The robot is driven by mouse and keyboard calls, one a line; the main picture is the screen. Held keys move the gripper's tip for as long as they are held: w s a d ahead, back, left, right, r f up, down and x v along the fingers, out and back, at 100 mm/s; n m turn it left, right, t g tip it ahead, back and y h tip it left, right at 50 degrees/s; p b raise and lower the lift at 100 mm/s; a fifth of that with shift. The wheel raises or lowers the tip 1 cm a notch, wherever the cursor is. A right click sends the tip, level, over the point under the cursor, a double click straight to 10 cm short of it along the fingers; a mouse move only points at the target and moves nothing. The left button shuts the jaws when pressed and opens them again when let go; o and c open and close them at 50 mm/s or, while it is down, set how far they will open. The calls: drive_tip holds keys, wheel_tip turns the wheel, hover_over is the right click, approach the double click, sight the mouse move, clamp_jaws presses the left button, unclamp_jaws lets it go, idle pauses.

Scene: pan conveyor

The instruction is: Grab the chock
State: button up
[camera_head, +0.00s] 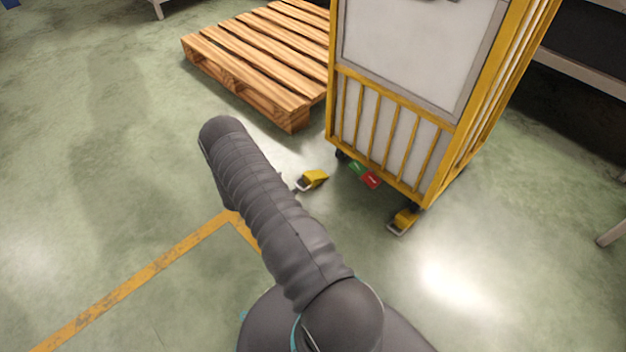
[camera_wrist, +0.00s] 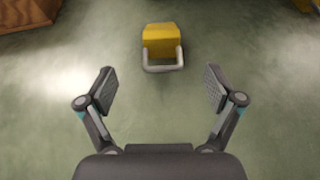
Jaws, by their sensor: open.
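A yellow chock (camera_head: 315,178) with a pale metal handle lies on the green floor, just right of my arm in the head view. In the wrist view the same chock (camera_wrist: 160,42) lies ahead of my gripper (camera_wrist: 161,90), centred between the finger lines, with its handle toward me. My gripper is open and empty, and its fingers are apart from the chock. In the head view my gripper is hidden behind my arm. A second yellow chock (camera_head: 404,220) with a handle sits by the wheel at the cart's near corner.
A yellow-framed cart (camera_head: 390,130) with grey-white panels stands to the right, with green and red pedals (camera_head: 371,180) low at its edge. A wooden pallet (camera_head: 262,55) lies behind. A yellow floor line (camera_head: 140,278) runs at left. The floor around the first chock is clear.

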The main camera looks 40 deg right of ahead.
sight(313, 177)
drive_tip(key=shift+s+d+f, duration=0.1)
drive_tip(key=shift+f, duration=0.45)
drive_tip(key=b+x, duration=0.1)
drive_tip(key=x, duration=1.2)
drive_tip(key=shift+d, duration=0.35)
drive_tip(key=c, duration=1.5)
